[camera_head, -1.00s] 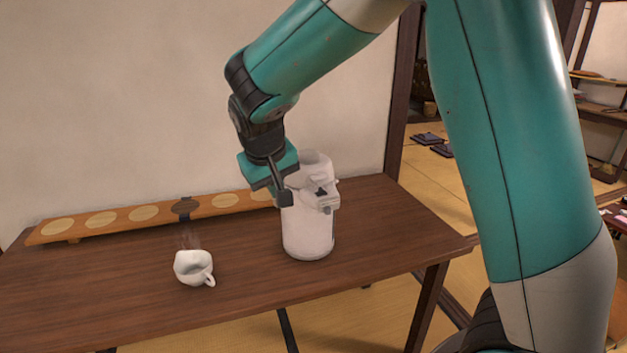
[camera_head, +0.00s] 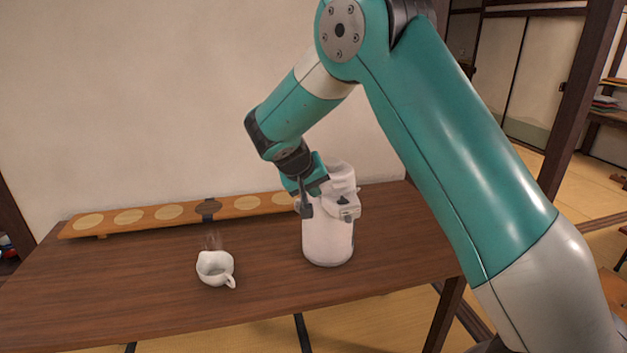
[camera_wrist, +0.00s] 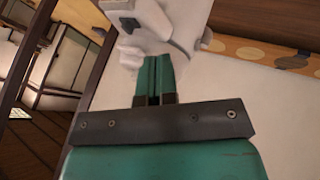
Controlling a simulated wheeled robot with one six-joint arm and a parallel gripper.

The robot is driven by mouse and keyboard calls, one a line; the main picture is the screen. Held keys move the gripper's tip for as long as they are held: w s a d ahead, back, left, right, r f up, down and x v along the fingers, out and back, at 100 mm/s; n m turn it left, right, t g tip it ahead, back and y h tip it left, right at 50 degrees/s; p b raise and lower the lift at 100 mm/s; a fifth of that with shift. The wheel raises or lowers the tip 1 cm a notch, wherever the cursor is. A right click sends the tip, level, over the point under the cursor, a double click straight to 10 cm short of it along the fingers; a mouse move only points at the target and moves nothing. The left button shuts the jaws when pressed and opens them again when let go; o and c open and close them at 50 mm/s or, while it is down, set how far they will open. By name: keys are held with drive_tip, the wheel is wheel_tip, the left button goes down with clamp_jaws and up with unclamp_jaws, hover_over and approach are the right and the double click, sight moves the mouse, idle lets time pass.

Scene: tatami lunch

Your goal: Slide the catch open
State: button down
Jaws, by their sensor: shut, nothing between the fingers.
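A white pot (camera_head: 328,238) stands upright on the wooden table (camera_head: 130,290). A small block with a dark mark (camera_head: 344,201) juts from its upper front; this may be the catch, but I cannot tell its position. In the wrist view the white pot (camera_wrist: 165,18) fills the top middle, with a small dark piece (camera_wrist: 130,22) on its white block. My gripper (camera_head: 305,209) is at the pot's upper left, beside the block. In the wrist view its green fingers (camera_wrist: 154,62) are together and empty, tips close against the pot; I cannot tell whether they touch.
A white cup (camera_head: 214,267), steaming, stands on the table left of the pot. A long wooden board (camera_head: 165,222) with pale discs and a dark band lies along the wall behind. The table is clear in front of the pot and at the left.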

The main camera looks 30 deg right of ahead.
sight(338, 201)
drive_tip(key=d+f, duration=0.1)
drive_tip(key=d, duration=0.1)
drive_tip(key=d+f+p, duration=0.1)
drive_tip(key=w+d+f+p, duration=0.1)
drive_tip(key=d+f, duration=0.1)
drive_tip(key=shift+d, duration=0.3)
drive_tip(key=shift+s+d+f+p, duration=0.2)
drive_tip(key=shift+d+p, duration=0.2)
drive_tip(key=shift+d, duration=0.2)
drive_tip(key=shift+w, duration=0.1)
